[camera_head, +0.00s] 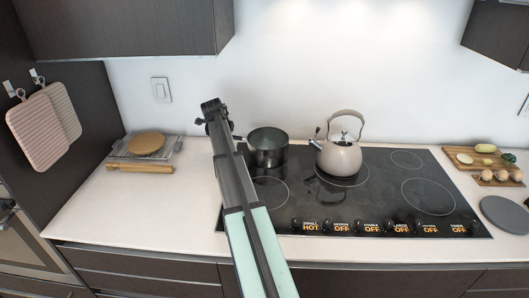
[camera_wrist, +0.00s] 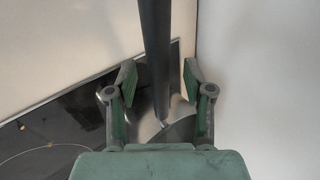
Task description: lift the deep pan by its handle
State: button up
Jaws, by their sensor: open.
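The deep pan (camera_head: 268,152) is a dark metal pot standing upright at the back left of the black cooktop. In the head view, a short piece of its handle shows at its left side, and my arm hides the rest. In the wrist view, the dark handle (camera_wrist: 156,50) runs down between the two fingers of my gripper (camera_wrist: 159,75). The fingers are open on either side of the handle, with a gap visible on each side. Part of the shiny pan shows behind the fingers. My gripper is mostly hidden in the head view.
A beige kettle (camera_head: 339,158) stands right of the pan on the cooktop (camera_head: 390,192). A wooden rolling pin (camera_head: 140,169) lies on the left counter. A food board (camera_head: 466,167) is at far right. The white wall is close behind, and cabinets (camera_head: 125,27) hang above.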

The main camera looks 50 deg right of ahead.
grip_shut()
jog(key=shift+r, duration=0.1)
